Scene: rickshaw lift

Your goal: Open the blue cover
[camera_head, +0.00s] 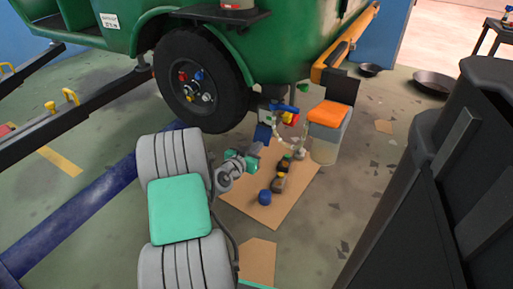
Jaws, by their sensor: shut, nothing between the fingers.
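My gripper (257,151) is at the end of my grey and teal arm, small in view and shut with nothing in it. A flat blue piece (263,132) hangs just above and beyond it, below the green rickshaw body. Another blue piece (284,108) sits to the upper right, beside red and yellow parts (290,118). I cannot tell which blue piece is the cover, or whether it is open. The gripper appears close to the hanging piece; contact cannot be made out.
A green rickshaw (275,50) with a black wheel (200,80) stands behind. A cardboard sheet (240,199) holds a blue ball (265,197) and small bottles (279,182). An orange-topped container (327,130) stands at right. Dark pans (433,82) lie farther back.

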